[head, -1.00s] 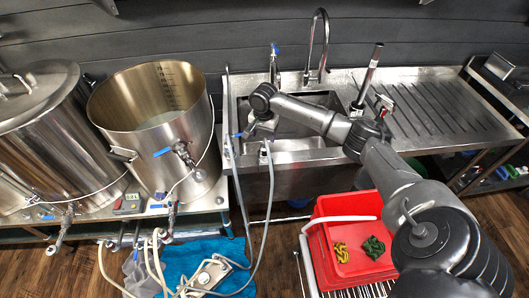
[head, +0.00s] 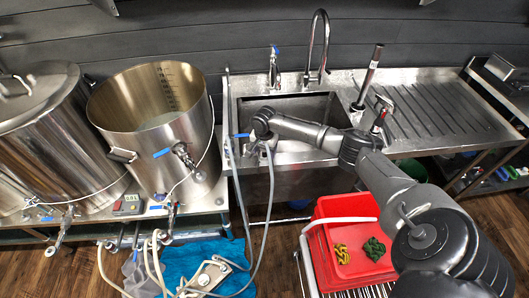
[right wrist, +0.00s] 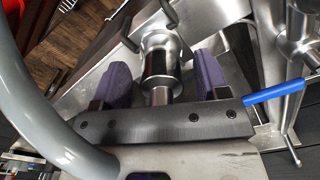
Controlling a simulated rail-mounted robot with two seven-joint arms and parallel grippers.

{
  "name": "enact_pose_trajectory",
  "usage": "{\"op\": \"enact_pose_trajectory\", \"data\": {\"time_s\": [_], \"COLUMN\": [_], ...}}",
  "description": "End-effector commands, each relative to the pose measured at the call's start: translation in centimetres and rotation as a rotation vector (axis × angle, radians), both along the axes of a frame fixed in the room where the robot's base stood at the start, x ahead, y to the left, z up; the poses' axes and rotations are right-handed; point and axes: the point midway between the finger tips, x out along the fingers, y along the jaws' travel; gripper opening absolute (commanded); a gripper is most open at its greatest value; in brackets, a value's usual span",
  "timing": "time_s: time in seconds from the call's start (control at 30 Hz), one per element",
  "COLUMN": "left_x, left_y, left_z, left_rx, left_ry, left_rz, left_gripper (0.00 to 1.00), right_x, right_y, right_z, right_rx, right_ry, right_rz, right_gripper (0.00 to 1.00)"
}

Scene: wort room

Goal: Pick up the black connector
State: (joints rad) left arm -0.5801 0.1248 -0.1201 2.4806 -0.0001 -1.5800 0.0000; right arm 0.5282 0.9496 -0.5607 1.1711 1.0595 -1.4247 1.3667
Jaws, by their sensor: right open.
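My right gripper (head: 262,140) is at the front rim of the sink, beside the top of a hose. The right wrist view shows its two purple finger pads apart (right wrist: 162,75). Between the pads is a shiny metal fitting with a dark band (right wrist: 160,62), with no visible grip on it. I cannot tell whether this fitting is the black connector; no plainly black connector stands out in either view. In the head view my gripper hides the hose's upper end. My left gripper is not in view.
A grey hose (right wrist: 30,100) passes close by the gripper. A blue-handled valve (right wrist: 272,92) is right beside it. The steel sink (head: 300,108) lies behind the gripper. A large open kettle (head: 150,120) stands left, and a red crate (head: 345,230) stands below the arm.

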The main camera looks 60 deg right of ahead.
Motion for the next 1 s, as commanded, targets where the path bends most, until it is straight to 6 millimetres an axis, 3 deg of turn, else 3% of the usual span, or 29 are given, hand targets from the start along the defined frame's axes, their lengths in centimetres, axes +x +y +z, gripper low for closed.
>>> {"op": "enact_pose_trajectory", "data": {"time_s": [0.17,0.77,1.0], "left_x": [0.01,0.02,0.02], "left_y": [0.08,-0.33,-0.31], "left_z": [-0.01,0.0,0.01], "left_rx": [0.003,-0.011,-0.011], "left_ry": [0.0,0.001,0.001], "left_rz": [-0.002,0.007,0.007], "left_gripper": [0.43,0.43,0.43], "right_x": [0.01,0.02,0.04], "right_y": [0.01,0.0,-0.01], "right_z": [0.0,0.04,0.12], "right_rx": [0.0,0.0,-0.001], "right_ry": [0.0,0.0,-0.001], "right_rz": [0.0,0.0,0.0], "right_gripper": [0.68,0.12,0.11]}}
